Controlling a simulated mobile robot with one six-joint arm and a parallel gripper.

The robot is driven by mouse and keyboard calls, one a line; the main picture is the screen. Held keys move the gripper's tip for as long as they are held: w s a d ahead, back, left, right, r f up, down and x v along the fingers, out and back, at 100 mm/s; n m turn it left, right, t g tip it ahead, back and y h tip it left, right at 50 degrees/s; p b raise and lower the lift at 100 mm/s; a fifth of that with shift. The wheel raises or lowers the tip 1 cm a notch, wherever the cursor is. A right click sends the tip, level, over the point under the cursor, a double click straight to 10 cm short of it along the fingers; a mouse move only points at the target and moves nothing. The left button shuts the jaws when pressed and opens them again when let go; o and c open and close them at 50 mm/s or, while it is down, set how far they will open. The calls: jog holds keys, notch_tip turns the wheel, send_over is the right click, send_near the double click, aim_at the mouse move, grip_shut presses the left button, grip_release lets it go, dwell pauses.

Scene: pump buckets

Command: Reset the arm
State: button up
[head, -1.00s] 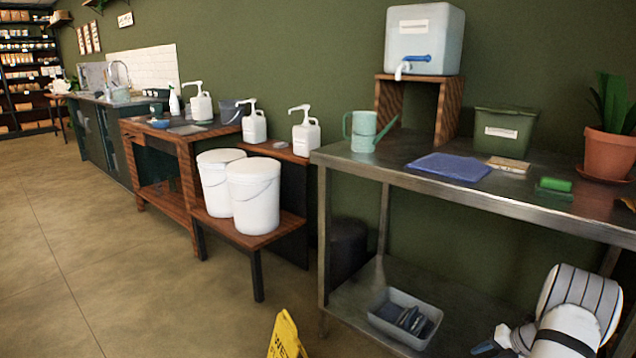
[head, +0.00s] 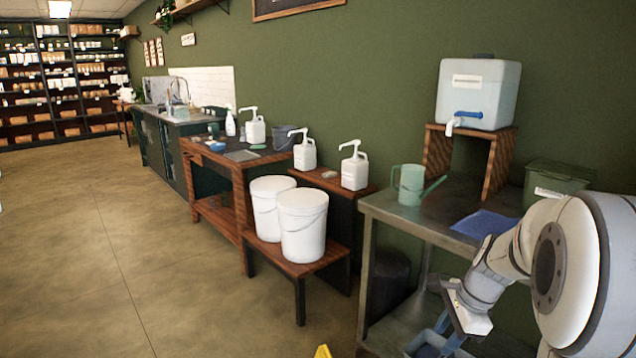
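My arm reaches in from the right edge in the head view, bent with its white links raised in front of the metal table. My gripper (head: 447,333) hangs low at the arm's end, pointing down in front of the table's lower shelf. Its fingers are small and dark against the grey bin (head: 425,345), so I cannot tell whether they are open or shut. I see no object clearly held. The arm hides the right part of the table.
Two white buckets (head: 303,225) stand on a low wooden bench (head: 290,262). White pump bottles (head: 354,170) stand behind. The floor at left is clear.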

jog(key=s+a+r+n+h+p, duration=0.1)
jog(key=s+a+r+n+p, duration=0.4)
jog(key=s+r+n, duration=0.3)
jog(key=s+a+r+n+t+h+p, duration=0.1)
jog(key=s+a+r+n+p, duration=0.4)
jog(key=s+r+n, duration=0.3)
jog(key=shift+s+a+n+h, duration=0.35)
jog(key=shift+a+n, duration=0.3)
jog(key=shift+n, duration=0.45)
jog(key=shift+r, duration=0.1)
